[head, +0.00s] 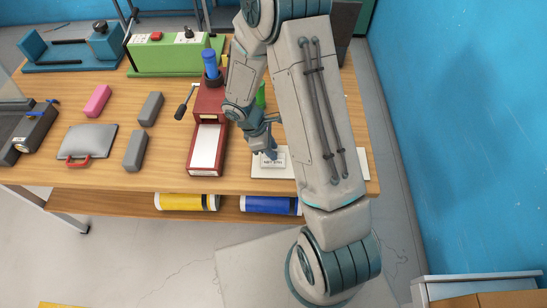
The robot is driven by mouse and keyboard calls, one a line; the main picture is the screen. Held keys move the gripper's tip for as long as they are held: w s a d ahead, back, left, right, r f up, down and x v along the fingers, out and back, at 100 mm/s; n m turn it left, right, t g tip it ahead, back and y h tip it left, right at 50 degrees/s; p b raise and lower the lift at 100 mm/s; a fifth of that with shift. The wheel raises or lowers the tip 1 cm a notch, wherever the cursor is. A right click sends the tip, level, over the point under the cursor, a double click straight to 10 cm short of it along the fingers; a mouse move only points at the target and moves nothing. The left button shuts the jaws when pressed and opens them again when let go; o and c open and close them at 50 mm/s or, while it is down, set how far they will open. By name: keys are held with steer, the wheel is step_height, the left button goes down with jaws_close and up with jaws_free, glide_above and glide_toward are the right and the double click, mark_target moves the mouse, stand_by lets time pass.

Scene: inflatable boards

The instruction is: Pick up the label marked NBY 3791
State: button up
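A small white label (272,161) with dark print lies at the front right of the wooden table, on or just above a flat white plate (313,165). The print is too small to read with certainty. My gripper (270,154) points down at the label, its fingertips at or touching it. Whether the fingers are closed on it does not show at this size. My arm covers part of the plate and the table behind it.
A red device (206,146) with a blue-topped post (210,66) stands left of my gripper. Grey blocks (135,150), a pink block (97,100) and a grey pad (87,141) lie further left. A green machine (168,57) stands behind. Yellow (186,202) and blue (270,205) rolls sit below.

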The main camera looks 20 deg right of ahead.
jaws_close()
steer(key=shift+r, duration=0.1)
